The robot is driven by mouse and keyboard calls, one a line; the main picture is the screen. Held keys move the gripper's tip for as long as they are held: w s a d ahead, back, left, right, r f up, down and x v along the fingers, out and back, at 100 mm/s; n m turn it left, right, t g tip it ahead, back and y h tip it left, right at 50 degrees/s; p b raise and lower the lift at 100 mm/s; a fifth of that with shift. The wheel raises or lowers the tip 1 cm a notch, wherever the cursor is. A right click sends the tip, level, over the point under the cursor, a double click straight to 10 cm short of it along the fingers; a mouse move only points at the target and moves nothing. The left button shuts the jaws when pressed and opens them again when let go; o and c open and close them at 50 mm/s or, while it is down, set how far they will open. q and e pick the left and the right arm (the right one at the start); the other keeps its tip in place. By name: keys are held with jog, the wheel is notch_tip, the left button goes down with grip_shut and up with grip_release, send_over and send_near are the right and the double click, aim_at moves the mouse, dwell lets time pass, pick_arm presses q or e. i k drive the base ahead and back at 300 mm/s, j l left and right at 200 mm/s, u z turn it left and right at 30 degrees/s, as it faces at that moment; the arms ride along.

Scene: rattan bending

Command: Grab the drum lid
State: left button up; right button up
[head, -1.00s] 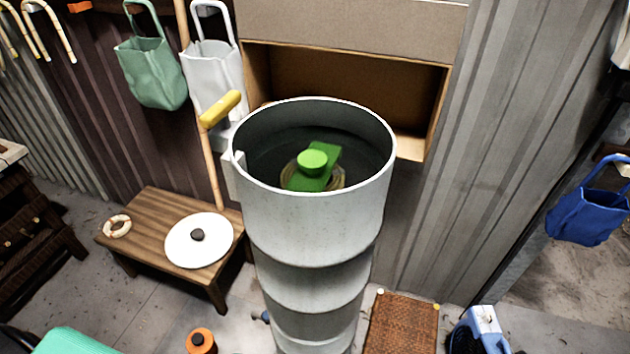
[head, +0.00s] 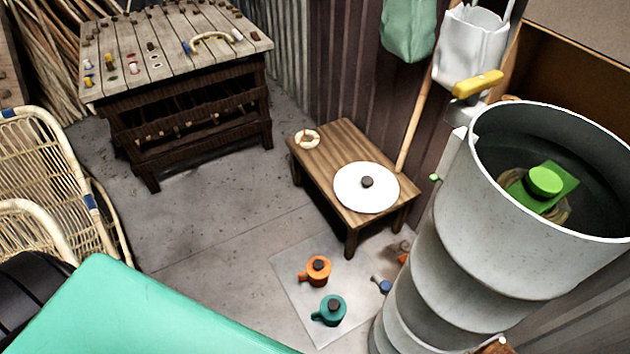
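The drum lid, a white round disc (head: 352,196) with a dark round knob, lies flat on a low wooden table (head: 337,146) in the middle of the head view. The tall grey drum (head: 480,225) stands at the right with its top open. A green block with a round green top (head: 545,181) sits inside it. Neither of my grippers shows in the head view.
An orange pot (head: 316,271) and a teal pot (head: 331,311) stand on a pale floor sheet (head: 296,290). A workbench (head: 176,45) stands behind left, with rattan chairs (head: 40,185) at the left. Grey floor between is clear.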

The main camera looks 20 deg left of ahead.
aim_at(365, 188)
jog(key=u, duration=0.25)
jog(key=i+j+z, duration=0.25)
jog(key=j+z, duration=0.2)
jog(key=j, duration=0.15)
jog(key=i+j+z, duration=0.2)
jog(key=j+z, duration=0.2)
jog(key=j, duration=0.25)
jog(key=j+z, duration=0.45)
jog(key=j, duration=0.25)
jog(key=j+z, duration=0.45)
jog(key=j, duration=0.25)
